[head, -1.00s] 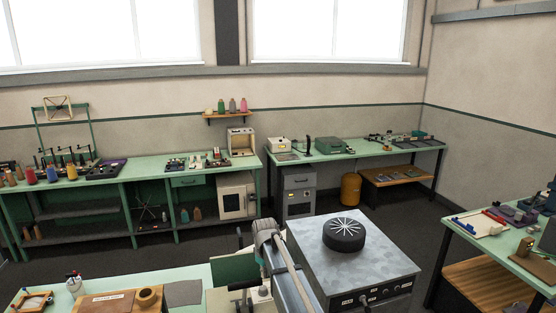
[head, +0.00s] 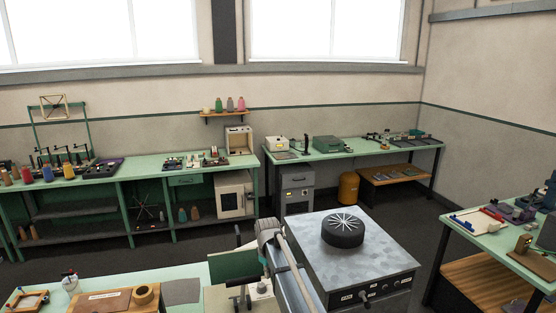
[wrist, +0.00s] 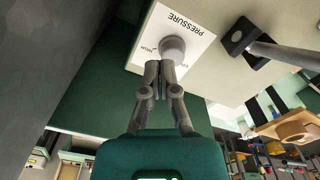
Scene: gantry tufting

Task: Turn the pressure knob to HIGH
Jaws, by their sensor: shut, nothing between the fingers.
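The pressure knob (wrist: 172,50) is a round pale grey knob on a white label plate (wrist: 200,22) reading PRESSURE, upside down in the wrist view. The plate is on a cream panel (wrist: 222,88). HIGH is printed left of the knob; smaller lettering to its right is partly hidden. My gripper (wrist: 159,70) has its fingers together, with the tips at the knob's lower left edge in this view. Nothing is held between them. I cannot tell whether the tips touch the knob. The knob's pointer direction is not visible.
In the wrist view a dark bracket with a rod (wrist: 240,37) stands right of the knob. In the head view a grey metal cabinet (head: 350,265) bears a black round disc (head: 342,230). A wooden board (head: 100,301) lies on the green front bench at left.

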